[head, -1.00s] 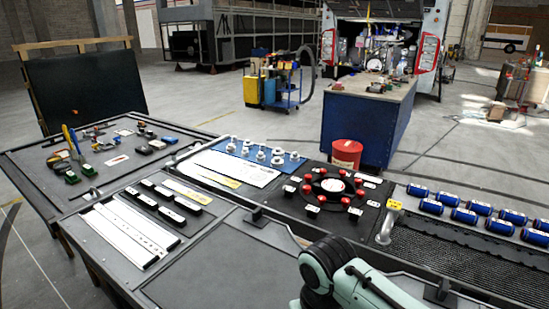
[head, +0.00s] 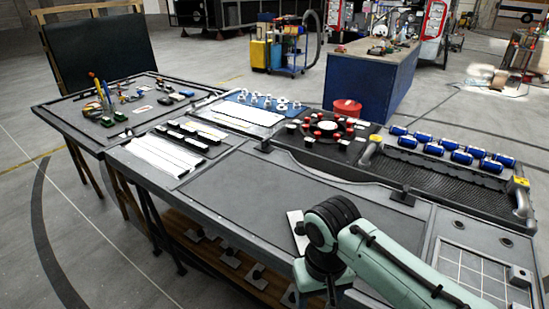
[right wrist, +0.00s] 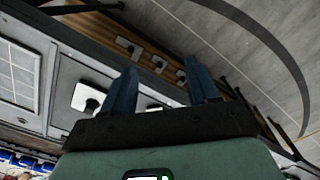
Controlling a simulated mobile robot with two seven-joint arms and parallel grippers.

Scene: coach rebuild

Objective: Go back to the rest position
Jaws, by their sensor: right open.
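My right arm (head: 385,268) reaches in from the lower right of the head view, in front of the workbench. My right gripper (right wrist: 165,90) shows in the right wrist view with its two blue fingers apart and nothing between them. It points toward the bench's front side, with the lower shelf and the floor beyond the fingers. In the head view the right gripper's fingertips are hidden below the arm. My left gripper is in neither view.
The workbench (head: 270,190) has a bare grey middle. Blue cylinders (head: 455,146), a ring with red knobs (head: 325,126) and white strips (head: 165,155) lie on it. A shelf (head: 215,245) with several plates runs below. Open floor (head: 60,230) lies at left.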

